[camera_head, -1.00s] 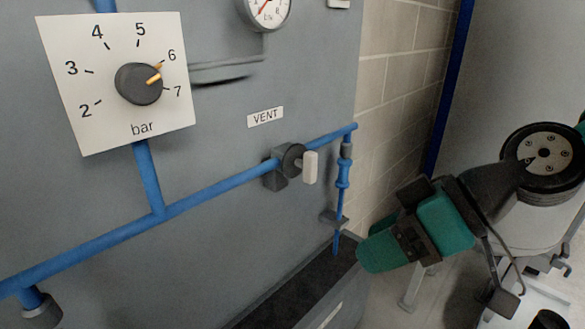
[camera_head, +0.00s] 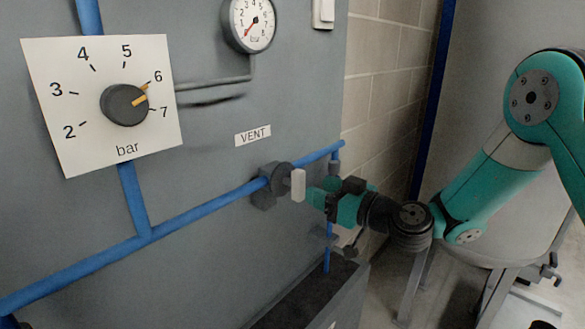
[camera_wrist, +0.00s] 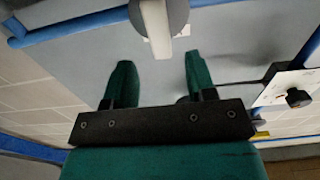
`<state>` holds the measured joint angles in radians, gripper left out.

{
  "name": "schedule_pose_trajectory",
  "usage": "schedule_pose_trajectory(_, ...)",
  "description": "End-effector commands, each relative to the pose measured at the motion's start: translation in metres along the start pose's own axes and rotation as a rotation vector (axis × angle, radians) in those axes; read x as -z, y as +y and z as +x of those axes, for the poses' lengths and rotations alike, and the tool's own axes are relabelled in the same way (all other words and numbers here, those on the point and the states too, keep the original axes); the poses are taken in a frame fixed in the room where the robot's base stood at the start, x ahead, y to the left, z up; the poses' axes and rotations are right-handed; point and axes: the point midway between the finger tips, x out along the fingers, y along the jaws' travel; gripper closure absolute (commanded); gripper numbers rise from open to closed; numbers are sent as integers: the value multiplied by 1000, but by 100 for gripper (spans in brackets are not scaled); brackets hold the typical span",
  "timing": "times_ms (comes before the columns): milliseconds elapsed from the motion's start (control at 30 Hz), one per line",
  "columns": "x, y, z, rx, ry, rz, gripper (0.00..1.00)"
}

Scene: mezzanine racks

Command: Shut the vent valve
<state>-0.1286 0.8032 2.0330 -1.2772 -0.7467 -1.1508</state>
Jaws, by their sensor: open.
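The vent valve (camera_head: 270,187) sits on the blue pipe below the VENT label (camera_head: 253,135). Its pale flat handle (camera_head: 298,185) stands out from a round dark hub and looks upright, across the sloping pipe. My gripper (camera_head: 312,195) is just right of the handle, facing it. In the wrist view the handle (camera_wrist: 157,28) is at top centre, beyond the gap between the green fingers of my gripper (camera_wrist: 158,68). The fingers are spread, with nothing between them. The handle appears apart from both fingers.
A bar dial plate (camera_head: 60,120) with a black knob (camera_head: 124,104) is on the panel at left. A pressure gauge (camera_head: 250,22) is above. The blue pipe (camera_head: 200,211) crosses the grey panel. A dark-topped box (camera_head: 310,290) stands below the valve.

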Motion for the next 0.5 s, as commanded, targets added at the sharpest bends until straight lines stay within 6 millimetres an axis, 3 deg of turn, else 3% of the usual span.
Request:
schedule_pose_trajectory(200,4,-2,49,4,0,-2,49)
schedule_pose_trajectory(500,1,-1,83,2,-1,0,49)
